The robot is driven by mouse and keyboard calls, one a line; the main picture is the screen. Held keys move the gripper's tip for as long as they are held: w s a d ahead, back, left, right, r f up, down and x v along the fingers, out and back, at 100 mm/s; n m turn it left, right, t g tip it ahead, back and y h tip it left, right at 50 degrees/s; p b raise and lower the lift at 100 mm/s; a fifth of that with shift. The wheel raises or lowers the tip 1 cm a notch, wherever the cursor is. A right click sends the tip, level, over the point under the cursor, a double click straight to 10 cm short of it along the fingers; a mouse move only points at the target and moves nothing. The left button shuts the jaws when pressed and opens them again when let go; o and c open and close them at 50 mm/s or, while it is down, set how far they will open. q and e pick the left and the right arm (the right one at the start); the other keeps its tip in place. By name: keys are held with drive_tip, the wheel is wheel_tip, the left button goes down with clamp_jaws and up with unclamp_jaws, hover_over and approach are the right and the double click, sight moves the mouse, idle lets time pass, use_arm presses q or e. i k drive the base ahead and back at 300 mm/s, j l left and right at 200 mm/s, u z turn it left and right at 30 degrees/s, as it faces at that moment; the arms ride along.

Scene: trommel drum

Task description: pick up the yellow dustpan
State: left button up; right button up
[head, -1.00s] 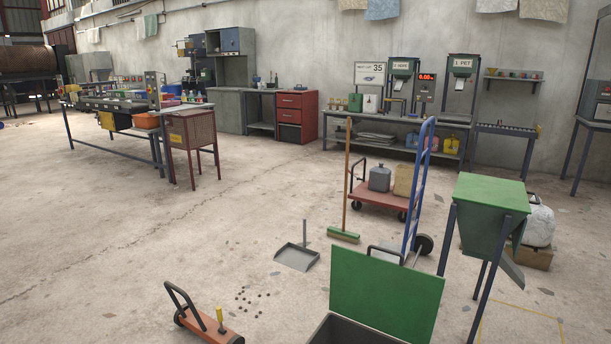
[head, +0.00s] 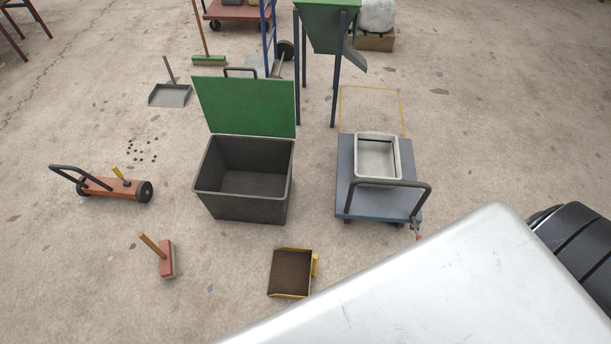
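The yellow dustpan (head: 291,296) lies on the concrete floor at the lower middle of the head view. Its rim and short handle are yellow and its inside looks dark brown. It sits in front of the open dark bin, apart from it. Neither of my grippers is in view, and nothing holds the dustpan.
The dark bin (head: 240,207) has its green lid raised. A red hand brush (head: 166,259) and an orange floor sweeper (head: 110,188) are left, with dark bits on the floor. A blue-grey cart (head: 377,206) carries a tray. A grey dustpan (head: 170,96) lies farther back.

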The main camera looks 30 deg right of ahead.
sight(291, 269)
drive_tip(key=k+l, duration=0.8)
drive_tip(key=k, duration=0.2)
